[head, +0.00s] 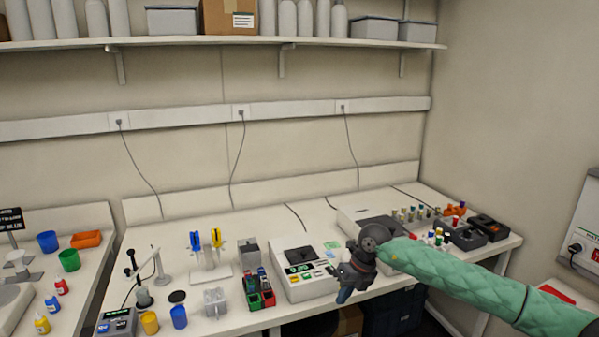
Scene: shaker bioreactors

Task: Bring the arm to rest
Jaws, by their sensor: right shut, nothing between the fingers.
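My right arm, in a green quilted sleeve, comes in from the right in the head view. My right gripper (343,295) hangs at its end, fingers pointing down, over the front edge of the bench (225,318). It is shut with nothing in it. It hides part of the bench and the right side of a white device with a green label (300,270). A second grey-topped device (376,226) stands behind the arm's wrist. My left gripper is not in view.
Several small vials (412,214) and dark racks (462,236) stand at the bench's right. Pipettes on a stand (207,262), coloured racks (259,290) and blue and yellow cups (179,316) are left of the devices. A shelf (220,41) runs above. Open floor lies before the bench.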

